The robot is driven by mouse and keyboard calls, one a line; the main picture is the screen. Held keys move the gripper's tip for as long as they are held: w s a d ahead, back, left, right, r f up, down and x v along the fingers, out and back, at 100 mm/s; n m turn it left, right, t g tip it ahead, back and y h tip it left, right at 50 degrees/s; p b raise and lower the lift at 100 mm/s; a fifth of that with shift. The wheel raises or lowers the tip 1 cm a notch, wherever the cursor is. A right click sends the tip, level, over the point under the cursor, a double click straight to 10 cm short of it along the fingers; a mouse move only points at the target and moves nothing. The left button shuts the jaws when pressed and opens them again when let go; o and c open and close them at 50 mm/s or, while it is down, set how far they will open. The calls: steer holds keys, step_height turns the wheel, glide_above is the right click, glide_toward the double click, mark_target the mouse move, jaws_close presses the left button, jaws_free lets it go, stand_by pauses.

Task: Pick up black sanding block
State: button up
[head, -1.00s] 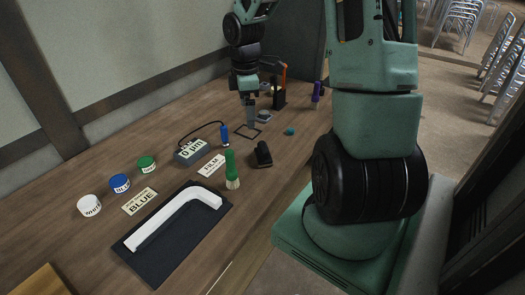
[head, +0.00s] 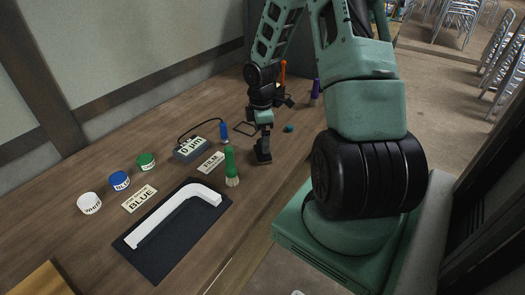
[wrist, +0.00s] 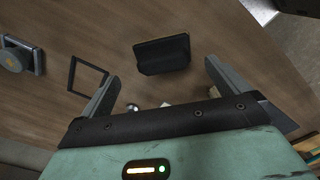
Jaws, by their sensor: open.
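The black sanding block (wrist: 162,55) lies on the wooden bench. In the wrist view it sits ahead of my gripper (wrist: 158,85), roughly between the lines of its two spread fingers. My gripper is open and empty. In the head view my gripper (head: 263,140) points down right over the black sanding block (head: 263,157) and hides part of it. I cannot tell the exact height of the fingertips above it.
A green-handled brush (head: 231,168) stands close on the left of the block. A FILM card (head: 210,162), a gauge (head: 190,149) and a black tray with a white frame piece (head: 160,265) lie further left. A small teal ball (head: 289,128) lies to the right. A square outline (wrist: 87,76) is beside the block.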

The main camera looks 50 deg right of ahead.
steer(key=f, duration=0.5)
steer(key=shift+s+f+p, duration=0.1)
steer(key=shift+s+p, duration=0.15)
steer(key=shift+p, duration=0.05)
steer(key=c, duration=1.1)
step_height(320, 180, up, 10)
steer(key=shift+r, duration=0.1)
steer(key=o, duration=0.3)
steer(key=shift+w, duration=0.1)
